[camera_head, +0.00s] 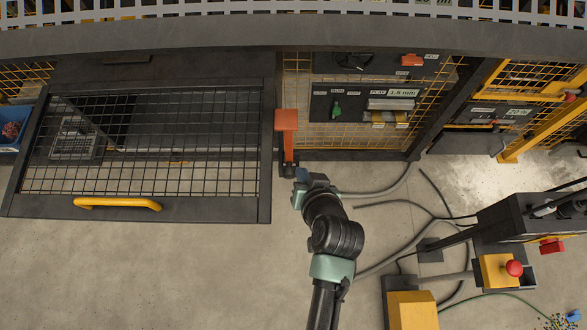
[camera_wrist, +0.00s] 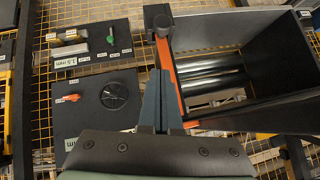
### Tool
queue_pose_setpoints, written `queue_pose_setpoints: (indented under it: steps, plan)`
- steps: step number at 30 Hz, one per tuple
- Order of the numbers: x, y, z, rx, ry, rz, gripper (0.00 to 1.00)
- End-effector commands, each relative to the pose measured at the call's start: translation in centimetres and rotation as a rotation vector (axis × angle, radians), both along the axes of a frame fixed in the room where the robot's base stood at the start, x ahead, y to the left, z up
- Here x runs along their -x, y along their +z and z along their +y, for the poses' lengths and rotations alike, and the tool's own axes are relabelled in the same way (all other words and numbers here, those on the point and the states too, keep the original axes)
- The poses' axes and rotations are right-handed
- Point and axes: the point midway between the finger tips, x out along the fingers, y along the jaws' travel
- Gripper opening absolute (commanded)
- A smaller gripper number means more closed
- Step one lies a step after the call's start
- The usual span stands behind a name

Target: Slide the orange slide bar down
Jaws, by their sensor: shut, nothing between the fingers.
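The orange slide bar (camera_head: 286,121) stands upright on the dark post just right of the mesh door in the head view. In the wrist view its orange side (camera_wrist: 174,66) runs beside and beyond my fingers, with a dark end piece (camera_wrist: 158,20) at the top. My gripper (camera_head: 303,174) is at the bar's lower end in the head view. In the wrist view my gripper (camera_wrist: 160,78) is shut, with its fingers together and nothing between them. The fingers overlap the bar in that view, and I cannot tell whether they touch it.
The mesh door (camera_head: 150,140) with a yellow handle (camera_head: 118,203) is at the left. A dark control panel (camera_head: 362,105) is right of the bar. Cables lie on the floor at right, near a yellow box with a red button (camera_head: 513,268). The floor at lower left is clear.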

Motion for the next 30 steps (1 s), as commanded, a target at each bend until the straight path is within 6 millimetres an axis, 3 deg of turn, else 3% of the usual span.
queue_pose_setpoints:
  steps: [10,19,30]
  plan:
    - [-3.9,-3.7,1.1,0.0,0.003,0.0,0.0]
    - [-3.9,-7.0,2.0,-0.001,0.002,0.0,0.0]
    - [-3.9,-7.6,2.1,0.0,0.001,-0.001,0.0]
